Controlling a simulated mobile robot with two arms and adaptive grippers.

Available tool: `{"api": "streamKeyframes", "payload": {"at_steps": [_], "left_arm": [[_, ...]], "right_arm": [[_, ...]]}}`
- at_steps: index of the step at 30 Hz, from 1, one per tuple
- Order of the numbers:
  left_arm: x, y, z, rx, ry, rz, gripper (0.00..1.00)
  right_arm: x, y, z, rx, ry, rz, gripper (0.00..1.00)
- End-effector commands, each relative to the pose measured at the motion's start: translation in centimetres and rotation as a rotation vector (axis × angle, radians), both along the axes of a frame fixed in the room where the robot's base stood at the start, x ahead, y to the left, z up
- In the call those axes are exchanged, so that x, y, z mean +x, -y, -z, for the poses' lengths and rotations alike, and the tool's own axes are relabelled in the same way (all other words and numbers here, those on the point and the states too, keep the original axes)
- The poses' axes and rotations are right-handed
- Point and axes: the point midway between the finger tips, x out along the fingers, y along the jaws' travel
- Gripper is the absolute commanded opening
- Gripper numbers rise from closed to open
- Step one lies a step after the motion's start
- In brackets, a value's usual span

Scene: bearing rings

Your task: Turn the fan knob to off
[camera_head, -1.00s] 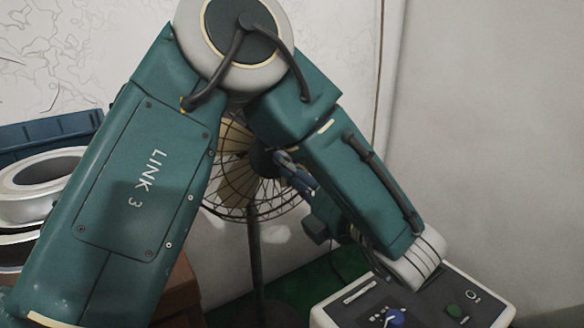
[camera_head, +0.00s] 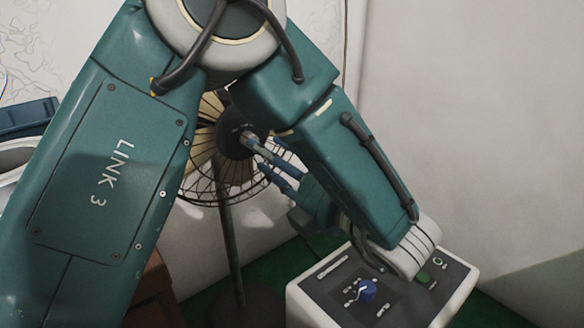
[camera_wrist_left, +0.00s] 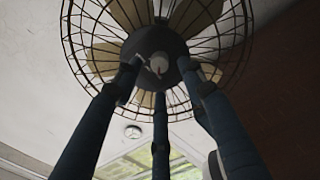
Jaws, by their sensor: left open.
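A blue knob (camera_head: 367,291) with a white pointer mark sits on the dark top panel of a pale control box (camera_head: 448,312), with small labels around it too small to read. My left gripper (camera_head: 256,153) is open and empty. It is up and left of the knob, apart from it, its fingers pointing toward the standing fan (camera_head: 226,180). In the left wrist view, the spread blue fingers (camera_wrist_left: 158,75) appear in front of the fan's dark hub (camera_wrist_left: 172,45); I cannot tell how close. The knob is not in that view. My right gripper is not in view.
A green button (camera_head: 422,278) is on the panel beside my forearm, which hangs over the box's back edge. A blue bin (camera_head: 28,117) and a pale ring (camera_head: 12,155) are at the left. A brown box (camera_head: 152,295) is below my arm.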

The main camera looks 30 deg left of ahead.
Motion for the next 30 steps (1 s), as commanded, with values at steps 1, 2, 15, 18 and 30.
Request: {"api": "streamKeyframes", "payload": {"at_steps": [1, 2, 15, 18, 30], "left_arm": [[-0.4, 1.2, 0.0, 0.004, 0.001, 0.005, 0.41], [-0.6, 1.9, 0.0, 0.004, 0.002, 0.005, 0.41], [-3.1, 7.4, 0.3, 0.000, 0.000, 0.000, 0.41], [-3.1, 7.5, 0.3, -0.001, 0.000, -0.001, 0.41], [-3.1, 7.4, 0.3, -0.001, 0.000, -0.001, 0.41]], "right_arm": [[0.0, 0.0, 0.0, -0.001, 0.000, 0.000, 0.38], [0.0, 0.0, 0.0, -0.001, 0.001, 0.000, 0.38], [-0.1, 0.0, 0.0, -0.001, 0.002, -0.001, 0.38], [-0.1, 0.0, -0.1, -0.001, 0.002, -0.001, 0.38], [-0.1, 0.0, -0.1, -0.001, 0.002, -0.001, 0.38]]}}
